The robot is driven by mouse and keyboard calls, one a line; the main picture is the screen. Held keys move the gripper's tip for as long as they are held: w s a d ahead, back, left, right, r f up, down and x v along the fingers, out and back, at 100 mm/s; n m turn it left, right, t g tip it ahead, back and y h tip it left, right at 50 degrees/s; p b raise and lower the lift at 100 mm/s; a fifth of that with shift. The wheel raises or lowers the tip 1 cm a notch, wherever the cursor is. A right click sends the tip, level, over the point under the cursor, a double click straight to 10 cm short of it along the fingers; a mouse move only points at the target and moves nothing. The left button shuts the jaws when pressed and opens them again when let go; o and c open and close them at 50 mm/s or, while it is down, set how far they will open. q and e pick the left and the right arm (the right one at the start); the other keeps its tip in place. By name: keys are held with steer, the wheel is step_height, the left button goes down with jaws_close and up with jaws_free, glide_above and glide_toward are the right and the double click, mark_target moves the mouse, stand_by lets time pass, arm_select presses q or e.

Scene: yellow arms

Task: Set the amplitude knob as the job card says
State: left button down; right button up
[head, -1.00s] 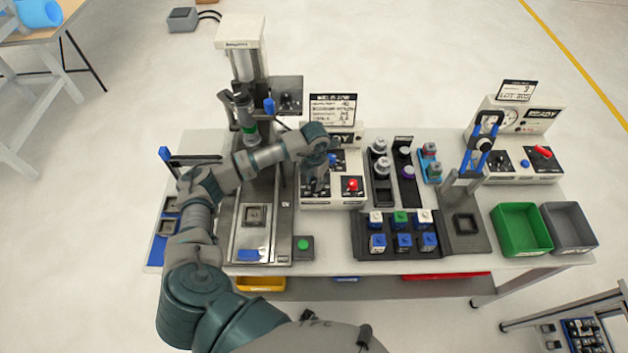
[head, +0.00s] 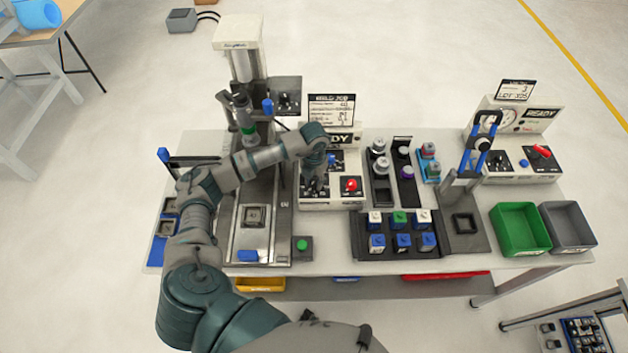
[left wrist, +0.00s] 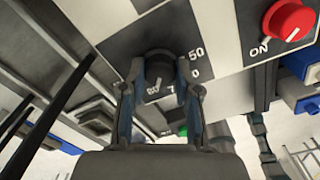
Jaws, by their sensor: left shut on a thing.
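The job card (head: 332,107) stands upright on the control box (head: 333,203) at the back; its header reads as a weld job, but its lines are too small to read surely. My left gripper (head: 314,190) reaches down over the front left of the box's panel. In the left wrist view, my left gripper (left wrist: 158,88) has its two fingers on either side of a dark round knob (left wrist: 160,65) and is shut on it. Scale numbers, including 50, show beside the knob; its pointer and exact setting are hidden. My right gripper is not in view.
A red knob (head: 352,185), marked ON in the left wrist view (left wrist: 289,20), sits right of the gripper. The press column (head: 247,90) stands left, close to my arm. A rack of coloured blocks (head: 402,245) and a green bin (head: 520,229) lie right.

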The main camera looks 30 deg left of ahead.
mark_target(314, 180)
arm_select(q)
steer(key=c, duration=0.9)
jaws_free()
steer(key=shift+w+r, duration=0.2)
steer(key=shift+w, duration=0.05)
steer(key=shift+c, duration=0.2)
steer(key=shift+o, duration=0.5)
steer(key=shift+a+f, duration=0.1)
steer(key=shift+f, duration=0.1)
steer(key=shift+s, duration=0.1)
steer(key=shift+r, duration=0.35)
step_height(314, 180, up, 11)
